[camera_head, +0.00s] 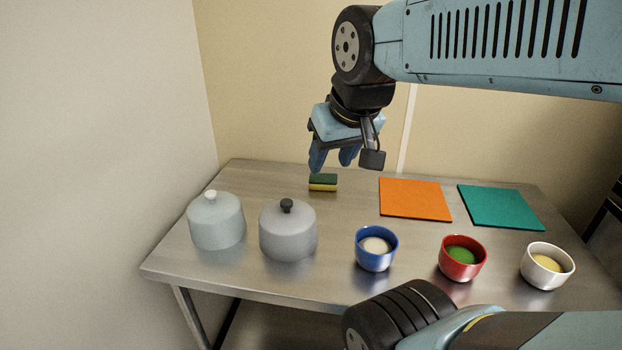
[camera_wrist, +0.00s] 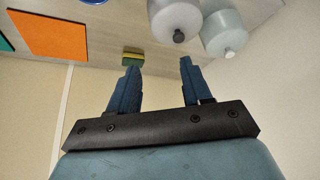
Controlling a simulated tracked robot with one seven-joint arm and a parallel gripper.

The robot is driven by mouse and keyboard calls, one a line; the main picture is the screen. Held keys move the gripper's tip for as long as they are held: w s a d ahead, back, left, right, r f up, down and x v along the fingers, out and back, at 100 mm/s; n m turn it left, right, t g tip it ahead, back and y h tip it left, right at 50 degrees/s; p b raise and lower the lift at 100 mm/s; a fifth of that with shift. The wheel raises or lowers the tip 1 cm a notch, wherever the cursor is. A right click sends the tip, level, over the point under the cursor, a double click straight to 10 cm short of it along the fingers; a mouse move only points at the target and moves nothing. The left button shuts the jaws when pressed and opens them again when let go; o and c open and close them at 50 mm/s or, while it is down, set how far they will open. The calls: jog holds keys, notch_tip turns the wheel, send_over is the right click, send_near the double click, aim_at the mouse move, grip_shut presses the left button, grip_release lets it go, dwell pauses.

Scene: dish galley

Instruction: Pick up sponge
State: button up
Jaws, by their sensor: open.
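The sponge (camera_head: 323,182) is a small block with a dark green top and a yellow lower layer. It lies on the metal table (camera_head: 222,279) near the back edge, left of the orange mat. It also shows in the wrist view (camera_wrist: 133,57), just beyond the tip of one finger. My gripper (camera_head: 333,163) is above the table close to the sponge, with its blue fingers pointing down. In the wrist view my gripper (camera_wrist: 158,66) is open with nothing between its fingers. The sponge appears apart from the fingers; the exact gap is hard to tell.
An orange mat (camera_head: 414,199) and a teal mat (camera_head: 501,207) lie to the right. Two grey lidded pots (camera_head: 216,222) (camera_head: 288,232) stand front left. Blue (camera_head: 376,261), red (camera_head: 462,269) and white (camera_head: 547,277) bowls with contents line the front. A wall stands behind the table.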

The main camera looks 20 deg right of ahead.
jog(key=shift+o, duration=0.7)
jog(key=shift+w+r, duration=0.1)
jog(key=shift+w, duration=0.1)
jog(key=o, duration=0.6)
jog(key=w+d+r+n+g, duration=0.1)
jog(key=w+n, duration=0.1)
jog(key=w, duration=0.4)
jog(key=shift+w+d+n, duration=0.3)
jog(key=shift+w+d, duration=0.05)
jog(key=shift+d, duration=0.05)
jog(key=shift+o, duration=0.3)
jog(key=w+d+f+n+g, duration=0.1)
jog(key=w+d+n, duration=0.2)
jog(key=w, duration=0.6)
jog(key=shift+g, duration=0.3)
jog(key=n+g, duration=0.3)
jog(key=n, duration=0.4)
send_over(323, 177)
notch_tip(323, 177, down, 12)
notch_tip(323, 177, down, 8)
jog(key=shift+w+a+r, duration=0.1)
jog(key=shift+a, duration=0.05)
jog(key=shift+f, duration=2.75)
